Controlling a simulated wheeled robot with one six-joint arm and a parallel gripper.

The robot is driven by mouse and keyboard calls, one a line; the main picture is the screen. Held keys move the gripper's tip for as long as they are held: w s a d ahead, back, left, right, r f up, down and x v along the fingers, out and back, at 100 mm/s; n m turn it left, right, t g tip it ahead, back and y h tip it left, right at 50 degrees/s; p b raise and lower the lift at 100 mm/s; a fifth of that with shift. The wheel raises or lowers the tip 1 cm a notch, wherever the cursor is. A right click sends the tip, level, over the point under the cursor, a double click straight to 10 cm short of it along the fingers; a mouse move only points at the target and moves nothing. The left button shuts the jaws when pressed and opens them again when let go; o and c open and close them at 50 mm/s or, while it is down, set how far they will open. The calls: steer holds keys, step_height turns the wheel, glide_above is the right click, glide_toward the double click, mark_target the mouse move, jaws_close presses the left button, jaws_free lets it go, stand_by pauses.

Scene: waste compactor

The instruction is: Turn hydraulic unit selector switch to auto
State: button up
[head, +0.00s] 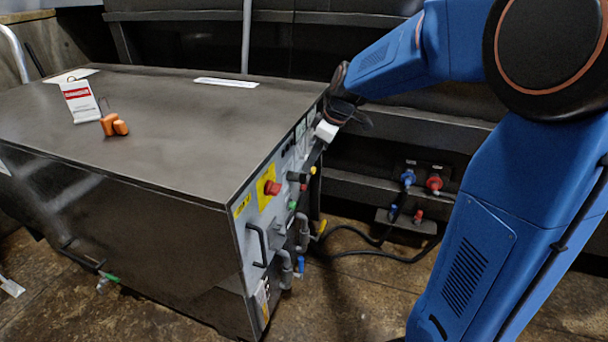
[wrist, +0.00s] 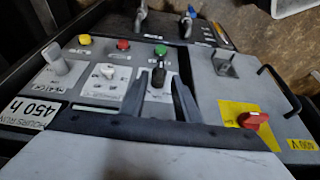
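The control panel (head: 285,185) is on the end face of the dark metal cabinet. In the wrist view, a switch with a black handle (wrist: 157,76) stands on a pale plate, its handle pointing away from my gripper. Its label is too small to read, so I cannot tell its setting. My gripper (wrist: 158,84) is open, with one dark finger on each side of this handle; I cannot tell whether they touch it. In the head view my gripper (head: 345,108) is at the panel's upper right corner and hides part of it.
Near the handle are a green button (wrist: 160,50), a red button (wrist: 123,44), a yellow button (wrist: 84,40) and a grey knob (wrist: 56,60). A red rotary switch (wrist: 252,120) sits on a yellow plate.

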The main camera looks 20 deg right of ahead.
mark_target(304, 174)
steer(key=x, duration=0.6)
steer(key=shift+f, duration=0.3)
steer(key=c, duration=0.7)
